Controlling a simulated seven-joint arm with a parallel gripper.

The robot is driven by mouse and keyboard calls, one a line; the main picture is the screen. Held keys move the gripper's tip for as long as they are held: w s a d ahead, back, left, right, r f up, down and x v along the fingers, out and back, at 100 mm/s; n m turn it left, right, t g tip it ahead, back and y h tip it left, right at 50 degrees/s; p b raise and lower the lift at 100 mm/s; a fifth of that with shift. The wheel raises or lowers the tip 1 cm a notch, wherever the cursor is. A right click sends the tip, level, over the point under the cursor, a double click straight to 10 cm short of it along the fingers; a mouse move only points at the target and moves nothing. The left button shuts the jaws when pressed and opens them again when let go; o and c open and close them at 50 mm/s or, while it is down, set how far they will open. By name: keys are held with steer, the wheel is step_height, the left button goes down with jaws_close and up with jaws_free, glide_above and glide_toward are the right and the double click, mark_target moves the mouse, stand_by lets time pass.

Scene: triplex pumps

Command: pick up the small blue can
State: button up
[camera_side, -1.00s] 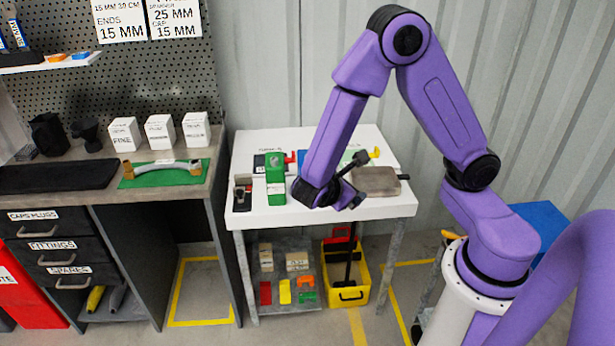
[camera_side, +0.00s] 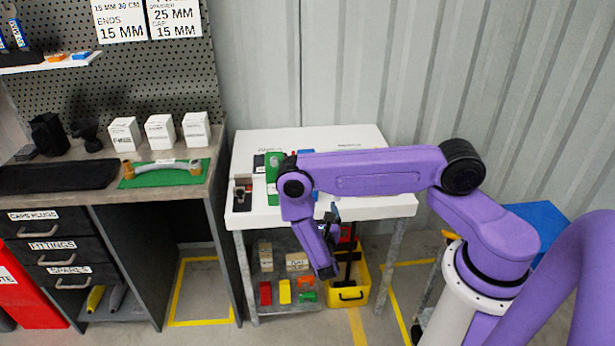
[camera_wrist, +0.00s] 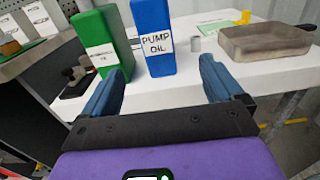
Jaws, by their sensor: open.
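The blue can (camera_wrist: 155,62) is a rectangular block labelled "PUMP OIL". It stands upright on the white table, ahead of my gripper (camera_wrist: 162,72) in the wrist view. My gripper is open and empty. The can is beyond the fingertips and left of the middle of the gap, nearer the left finger. In the side view my gripper (camera_side: 334,212) is low at the table's front edge, and my arm hides most of the can.
The white table (camera_side: 262,215) is bare in front of the cans.

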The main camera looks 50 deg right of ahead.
steer(key=x, duration=1.1)
steer(key=shift+f, duration=0.25)
steer(key=shift+w+a+x, duration=0.1)
steer(key=shift+x, duration=1.5)
steer(key=shift+w+a+x, duration=0.1)
steer(key=shift+a+x, duration=0.05)
steer(key=shift+x, duration=1.5)
steer(key=shift+r, duration=0.15)
steer(key=c, duration=1.4)
steer(key=shift+c, duration=0.2)
